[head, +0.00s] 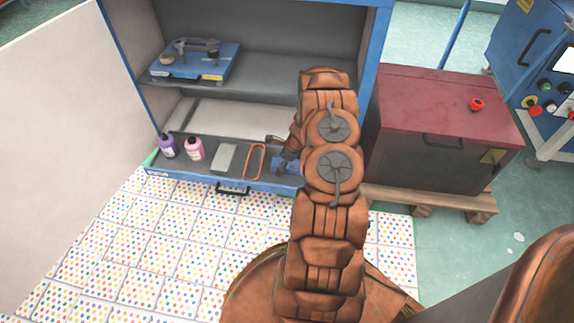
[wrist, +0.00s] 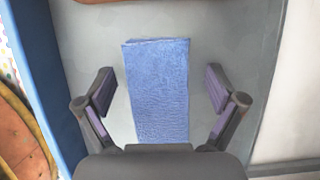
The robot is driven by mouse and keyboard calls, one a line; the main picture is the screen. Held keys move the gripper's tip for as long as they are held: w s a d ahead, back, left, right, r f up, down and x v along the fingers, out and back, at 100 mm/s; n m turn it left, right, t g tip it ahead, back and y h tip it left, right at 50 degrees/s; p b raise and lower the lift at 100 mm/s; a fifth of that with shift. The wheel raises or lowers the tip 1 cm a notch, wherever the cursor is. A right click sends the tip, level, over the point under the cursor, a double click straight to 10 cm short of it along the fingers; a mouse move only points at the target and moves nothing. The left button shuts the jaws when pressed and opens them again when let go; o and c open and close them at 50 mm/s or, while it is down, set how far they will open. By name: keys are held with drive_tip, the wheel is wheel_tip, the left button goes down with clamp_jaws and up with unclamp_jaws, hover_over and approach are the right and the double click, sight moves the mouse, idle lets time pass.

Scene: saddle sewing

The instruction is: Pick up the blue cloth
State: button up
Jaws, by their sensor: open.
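The blue cloth (wrist: 158,92) is a folded rectangle lying flat on the grey drawer surface, in the middle of the wrist view. My gripper (wrist: 158,90) is open above it, with one finger on each side of the cloth and a gap between each finger and the cloth. In the head view the cloth (head: 286,166) shows only in part, at the right end of the open drawer, because my arm covers the rest. The gripper (head: 287,158) is partly hidden there too.
The drawer (head: 215,178) also holds a purple bottle (head: 167,146), a pink bottle (head: 194,149), a grey block (head: 225,158) and an orange loop (head: 255,161). A blue case (head: 195,62) sits on the shelf above. A red-topped box (head: 440,100) stands at right.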

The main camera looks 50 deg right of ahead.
drive_tip(key=shift+c, duration=0.2)
drive_tip(key=c, duration=1.3)
drive_tip(key=shift+r+b, duration=0.1)
drive_tip(key=shift+b, duration=0.25)
